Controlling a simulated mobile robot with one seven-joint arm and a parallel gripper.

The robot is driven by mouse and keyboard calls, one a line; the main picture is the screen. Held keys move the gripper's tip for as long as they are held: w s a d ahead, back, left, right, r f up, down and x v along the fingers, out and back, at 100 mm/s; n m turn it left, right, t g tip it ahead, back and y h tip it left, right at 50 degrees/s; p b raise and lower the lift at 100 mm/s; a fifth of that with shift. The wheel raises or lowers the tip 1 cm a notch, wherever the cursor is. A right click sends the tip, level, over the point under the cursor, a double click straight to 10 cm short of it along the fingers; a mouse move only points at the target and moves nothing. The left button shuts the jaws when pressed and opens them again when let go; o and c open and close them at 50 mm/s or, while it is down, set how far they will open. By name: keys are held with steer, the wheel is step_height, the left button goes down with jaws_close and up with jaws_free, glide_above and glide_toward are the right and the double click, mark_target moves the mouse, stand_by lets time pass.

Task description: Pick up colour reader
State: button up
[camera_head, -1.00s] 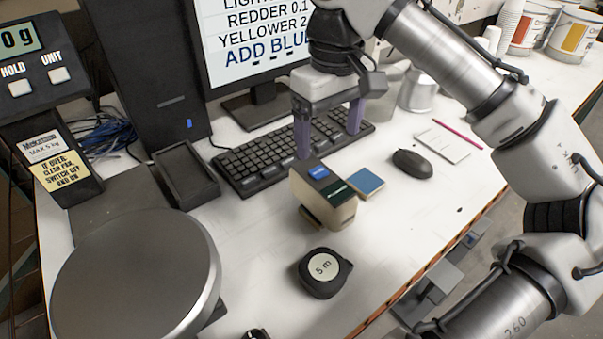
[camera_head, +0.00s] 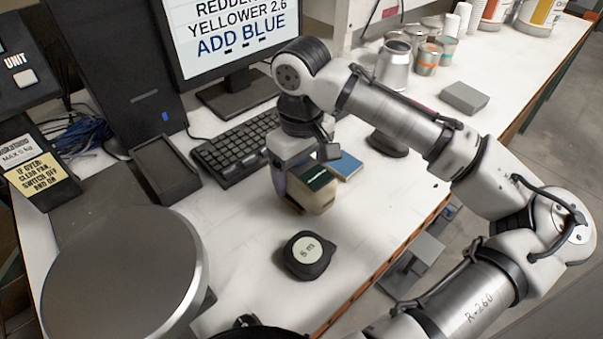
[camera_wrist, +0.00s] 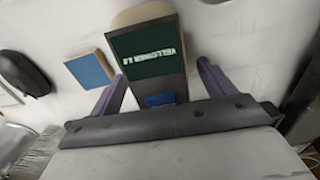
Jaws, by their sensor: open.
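The colour reader (camera_head: 318,188) is a cream, block-shaped device standing on the white bench. In the wrist view the colour reader (camera_wrist: 148,50) shows a dark green screen with pale lettering and a blue button nearer my gripper. My gripper (camera_head: 290,185) is lowered over its left part in the head view. In the wrist view my gripper (camera_wrist: 158,85) has its purple fingers apart, one on each side of the reader. A gap shows on the right side; whether the left finger touches cannot be told. The reader's lower part is largely hidden.
A blue-topped block (camera_head: 346,165) lies right beside the reader. The mouse (camera_head: 386,146) is behind it, partly hidden by my arm. The keyboard (camera_head: 235,150) and monitor stand behind. A round scale pan (camera_head: 125,270) is at left.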

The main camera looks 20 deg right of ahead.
steer(key=shift+f, duration=0.7)
steer(key=c, duration=1.7)
steer(key=shift+o, duration=0.2)
step_height(320, 180, up, 20)
steer(key=shift+b, duration=0.45)
